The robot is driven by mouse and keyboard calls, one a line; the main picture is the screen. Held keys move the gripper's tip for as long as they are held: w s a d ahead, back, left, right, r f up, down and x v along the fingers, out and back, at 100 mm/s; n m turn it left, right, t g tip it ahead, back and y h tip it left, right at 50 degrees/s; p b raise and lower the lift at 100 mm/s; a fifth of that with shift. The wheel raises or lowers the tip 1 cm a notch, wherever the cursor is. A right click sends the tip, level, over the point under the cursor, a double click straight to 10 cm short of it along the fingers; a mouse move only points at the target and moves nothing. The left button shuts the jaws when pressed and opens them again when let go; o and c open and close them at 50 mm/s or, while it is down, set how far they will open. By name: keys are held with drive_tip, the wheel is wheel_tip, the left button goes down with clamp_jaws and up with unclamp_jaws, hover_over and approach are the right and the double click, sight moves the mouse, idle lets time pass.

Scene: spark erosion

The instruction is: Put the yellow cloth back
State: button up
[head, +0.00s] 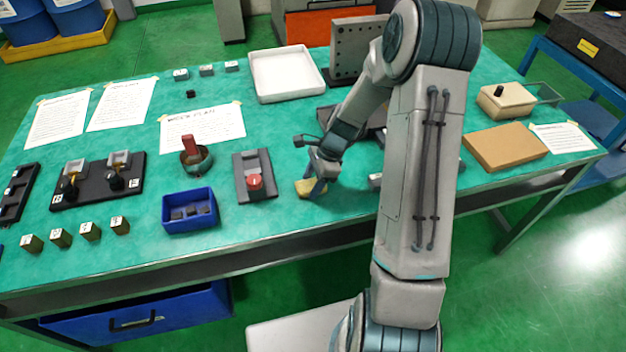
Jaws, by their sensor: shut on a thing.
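The yellow cloth (305,189) is a small yellow piece at the front middle of the green table (270,217). My gripper (316,188) is over it, pointing down, and is shut on it. The cloth is at or just above the table top; I cannot tell whether it touches. Part of the cloth is hidden behind the fingers.
A grey block with a red knob (254,183) and a blue bin (190,211) stand left of my gripper. A white tray (285,75) and an upright grey plate (352,50) are behind. A brown board (505,147) lies at the right. My arm hides some of the table.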

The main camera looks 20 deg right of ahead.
drive_tip(key=shift+f, duration=0.15)
drive_tip(key=o, duration=0.9)
drive_tip(key=v, duration=1.1)
drive_tip(key=shift+s+a+r+n+t+h, duration=0.5)
drive_tip(key=shift+s+a+r+n+h, duration=0.3)
drive_tip(key=shift+s+r+n, duration=1.95)
drive_tip(key=shift+s+a+r+n+t+h, duration=0.65)
drive_tip(key=shift+s+r+n, duration=1)
drive_tip(key=shift+s+n, duration=2.15)
drive_tip(key=shift+s+a+r+n+t+h, duration=0.35)
drive_tip(key=shift+s+a+r+n+h, duration=0.55)
drive_tip(key=shift+s+r+n, duration=2.3)
drive_tip(key=shift+s+f+m, duration=0.75)
drive_tip(key=shift+s+f, duration=0.1)
drive_tip(key=shift+f, duration=0.15)
